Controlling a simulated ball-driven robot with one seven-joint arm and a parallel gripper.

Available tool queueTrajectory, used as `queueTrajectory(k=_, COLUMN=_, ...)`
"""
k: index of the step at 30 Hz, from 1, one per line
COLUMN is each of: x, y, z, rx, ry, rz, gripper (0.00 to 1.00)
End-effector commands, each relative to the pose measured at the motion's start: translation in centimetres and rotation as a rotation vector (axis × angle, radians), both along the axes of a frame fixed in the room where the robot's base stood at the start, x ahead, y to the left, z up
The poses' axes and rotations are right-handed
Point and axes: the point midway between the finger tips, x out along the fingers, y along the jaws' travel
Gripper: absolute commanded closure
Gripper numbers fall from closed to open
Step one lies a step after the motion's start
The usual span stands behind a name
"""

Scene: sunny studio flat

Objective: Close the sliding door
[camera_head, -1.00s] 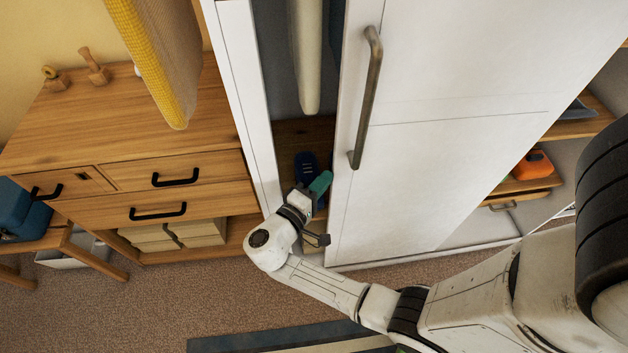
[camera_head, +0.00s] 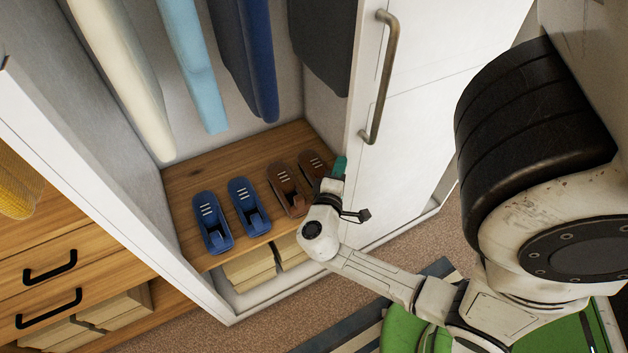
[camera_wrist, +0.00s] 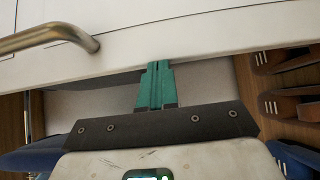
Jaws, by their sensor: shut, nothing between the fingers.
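The white sliding door (camera_head: 425,110) stands at the right of the wardrobe, with a wide opening to its left. Its long metal handle (camera_head: 381,85) runs down near the door's left edge; the handle also shows in the wrist view (camera_wrist: 48,38). My gripper (camera_head: 340,163) is shut and empty, its green fingers at the low part of the door's left edge. In the wrist view, the fingertips (camera_wrist: 158,66) meet or nearly meet the white door's edge (camera_wrist: 200,45); I cannot tell if they touch.
Blue shoes (camera_head: 247,207) and brown shoes (camera_head: 287,190) stand on the wooden wardrobe floor (camera_head: 190,172), close to my gripper. Clothes (camera_head: 195,65) hang above. A white side panel (camera_head: 110,185) bounds the opening at left, beside a wooden drawer unit (camera_head: 45,265).

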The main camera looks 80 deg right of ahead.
Motion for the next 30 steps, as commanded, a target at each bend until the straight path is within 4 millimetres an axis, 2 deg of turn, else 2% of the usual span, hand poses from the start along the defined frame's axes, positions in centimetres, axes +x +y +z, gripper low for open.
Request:
queueTrajectory(k=3, x=-3.1, y=-2.4, z=-0.4, rx=-0.002, ry=0.000, rz=-0.003, gripper=1.00)
queueTrajectory(k=12, x=-9.0, y=-7.0, z=-0.3, rx=-0.002, ry=-0.001, rz=0.000, gripper=1.00)
queueTrajectory(k=18, x=-11.0, y=-8.6, z=-0.2, rx=0.000, ry=-0.001, rz=0.002, gripper=1.00)
queueTrajectory(k=30, x=-12.0, y=-9.4, z=0.0, rx=0.000, ry=-0.001, rz=-0.004, gripper=1.00)
